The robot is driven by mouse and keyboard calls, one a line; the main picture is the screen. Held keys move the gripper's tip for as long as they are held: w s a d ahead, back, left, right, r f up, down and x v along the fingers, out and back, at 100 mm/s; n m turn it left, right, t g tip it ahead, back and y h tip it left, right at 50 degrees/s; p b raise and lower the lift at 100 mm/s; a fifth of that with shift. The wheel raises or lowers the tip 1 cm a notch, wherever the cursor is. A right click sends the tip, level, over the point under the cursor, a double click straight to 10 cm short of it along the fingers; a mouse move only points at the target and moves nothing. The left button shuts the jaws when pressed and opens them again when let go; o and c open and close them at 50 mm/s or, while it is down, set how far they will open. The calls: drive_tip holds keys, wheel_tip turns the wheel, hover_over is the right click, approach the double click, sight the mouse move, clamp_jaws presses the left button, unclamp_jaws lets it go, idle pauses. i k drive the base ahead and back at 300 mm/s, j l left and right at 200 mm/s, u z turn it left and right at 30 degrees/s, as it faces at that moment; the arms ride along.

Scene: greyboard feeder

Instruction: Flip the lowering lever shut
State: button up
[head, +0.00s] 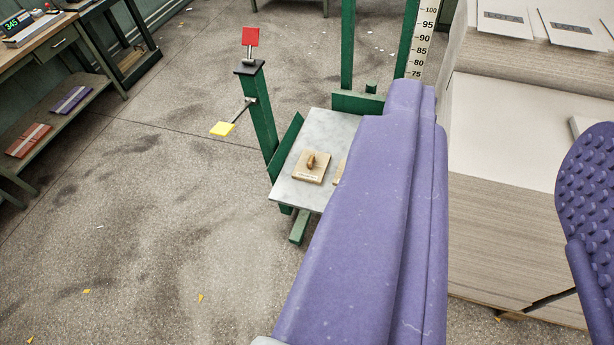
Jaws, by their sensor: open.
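A green post (260,112) stands at the left of the green feeder frame. A red square paddle (250,37) stands upright on a short stem on its top. A yellow paddle (222,128) sits on a thin rod that sticks out to the left and down from the post. No label shows which paddle is the lowering lever. My gripper (503,112) is open, with one purple finger in the middle and one knobbed purple finger at the right. Both paddles are well to its left, and neither finger appears to touch them. The left finger hides part of the feeder.
A grey plate (330,133) on the feeder carries a wooden block with a handle (310,167). A tall greyboard stack (490,215) stands at the right, behind the fingers. A workbench (45,45) is at the far left. The floor left of the feeder is mostly clear.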

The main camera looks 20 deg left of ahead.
sight(251, 37)
drive_tip(key=u, duration=0.3)
drive_tip(key=i+j+u, duration=0.65)
drive_tip(key=i+u, duration=0.15)
drive_tip(key=u, duration=0.15)
drive_tip(key=i+j+u, duration=0.1)
drive_tip(key=i+u, duration=0.75)
drive_tip(key=i, duration=0.75)
drive_tip(key=i+z, duration=0.7)
drive_tip(key=i, duration=0.2)
drive_tip(key=i+j+z, duration=0.2)
drive_tip(key=i+z, duration=0.15)
drive_tip(key=i+l+z, duration=0.15)
drive_tip(key=z, duration=0.35)
drive_tip(key=i+z, duration=0.35)
drive_tip(key=z, duration=0.15)
drive_tip(key=i+z, duration=0.25)
drive_tip(key=z, duration=0.2)
drive_tip(key=i+j+z, duration=0.2)
drive_tip(key=z, duration=0.3)
drive_tip(key=i+j+z, duration=0.25)
drive_tip(key=z, duration=0.25)
